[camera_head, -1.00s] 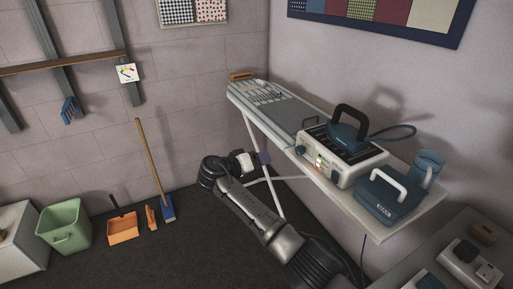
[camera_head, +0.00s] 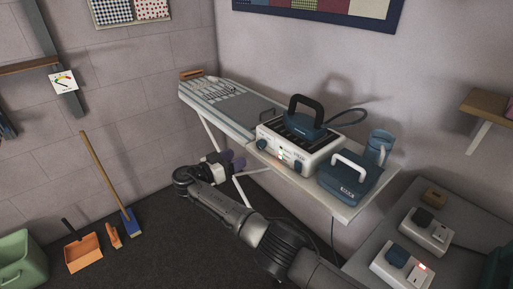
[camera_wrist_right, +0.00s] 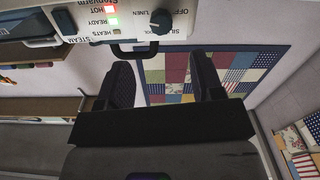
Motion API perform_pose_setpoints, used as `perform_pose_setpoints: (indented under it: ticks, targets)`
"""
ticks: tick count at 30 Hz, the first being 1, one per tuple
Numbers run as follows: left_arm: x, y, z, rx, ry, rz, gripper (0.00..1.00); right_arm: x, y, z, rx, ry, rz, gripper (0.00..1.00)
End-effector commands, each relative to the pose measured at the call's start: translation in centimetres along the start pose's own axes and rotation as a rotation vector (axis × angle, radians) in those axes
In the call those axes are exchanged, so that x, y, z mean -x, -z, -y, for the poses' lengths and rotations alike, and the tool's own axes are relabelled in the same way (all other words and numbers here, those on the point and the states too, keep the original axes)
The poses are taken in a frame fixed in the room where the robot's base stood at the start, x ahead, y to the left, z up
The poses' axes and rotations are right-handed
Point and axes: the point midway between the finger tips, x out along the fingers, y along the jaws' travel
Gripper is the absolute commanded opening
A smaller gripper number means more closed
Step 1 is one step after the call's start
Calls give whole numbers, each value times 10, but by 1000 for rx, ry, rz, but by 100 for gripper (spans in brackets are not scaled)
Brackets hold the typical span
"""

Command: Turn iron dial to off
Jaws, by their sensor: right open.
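The iron station (camera_head: 318,153) is a white box on the ironing board, with a dark blue iron (camera_head: 308,123) resting on top. In the right wrist view, a dark dial (camera_wrist_right: 160,21) sits by the words OFF, LINEN and part of SILK. A red HOT light and a green READY light glow beside it. My right gripper (camera_head: 238,161) is open and empty, in front of and left of the station, apart from the dials. My left gripper is out of view.
The ironing board (camera_head: 227,107) runs along the wall. A blue case with a white handle (camera_head: 350,181) and a blue jug (camera_head: 378,148) stand right of the station. A grey bench with sockets (camera_head: 427,232) is at lower right. A broom (camera_head: 110,180) leans on the left wall.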

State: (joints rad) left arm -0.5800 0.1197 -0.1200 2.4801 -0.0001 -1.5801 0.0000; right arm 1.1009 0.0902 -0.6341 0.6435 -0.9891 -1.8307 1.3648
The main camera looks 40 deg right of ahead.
Motion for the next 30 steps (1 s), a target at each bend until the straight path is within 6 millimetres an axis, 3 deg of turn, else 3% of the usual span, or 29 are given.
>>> perform_pose_setpoints:
  ticks: [6, 15, 30]
  targets:
    - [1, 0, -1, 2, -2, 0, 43, -43, 0, 0, 2, -2, -1, 61]
    - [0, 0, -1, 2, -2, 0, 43, -83, 0, 0, 2, -1, -1, 61]
    - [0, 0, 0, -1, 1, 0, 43, -96, 0, 0, 2, 1, 0, 61]
